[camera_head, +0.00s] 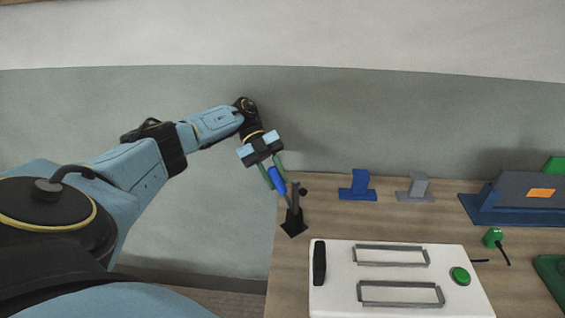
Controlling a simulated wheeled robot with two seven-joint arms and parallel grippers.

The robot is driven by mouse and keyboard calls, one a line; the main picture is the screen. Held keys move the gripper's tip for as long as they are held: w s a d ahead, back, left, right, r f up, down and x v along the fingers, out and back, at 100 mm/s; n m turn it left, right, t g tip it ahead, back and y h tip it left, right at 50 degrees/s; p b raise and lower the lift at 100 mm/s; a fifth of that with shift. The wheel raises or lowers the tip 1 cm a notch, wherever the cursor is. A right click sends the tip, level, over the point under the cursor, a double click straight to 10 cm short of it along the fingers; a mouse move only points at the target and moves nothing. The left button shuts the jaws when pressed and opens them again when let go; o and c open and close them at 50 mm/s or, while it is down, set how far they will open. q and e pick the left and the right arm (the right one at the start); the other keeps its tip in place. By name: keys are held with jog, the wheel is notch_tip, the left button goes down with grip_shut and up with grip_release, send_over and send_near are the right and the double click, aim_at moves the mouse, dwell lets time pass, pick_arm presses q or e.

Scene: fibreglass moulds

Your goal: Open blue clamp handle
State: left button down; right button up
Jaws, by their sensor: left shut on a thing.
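The blue clamp handle (277,181) stands tilted at the left edge of the wooden table, above the clamp's dark base (294,223). A dark upright part of the clamp rises beside the handle. My left gripper (272,173) reaches in from the upper left, with its green-tipped fingers on either side of the blue handle, shut on it. The fingers partly cover the handle's upper end. My right gripper is not in view.
A white panel (445,265) with two grey frames and a green button (460,276) lies at the front of the table (350,222). A blue stand (358,187) and a grey stand (417,189) are behind it. Blue-grey moulds (515,202) and a green plug (493,237) are at right.

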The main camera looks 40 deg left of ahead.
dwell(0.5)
pick_arm(q)
jog(key=c, duration=1.2)
grip_release()
notch_tip(320, 180, up, 10)
jog(key=shift+p, duration=0.45)
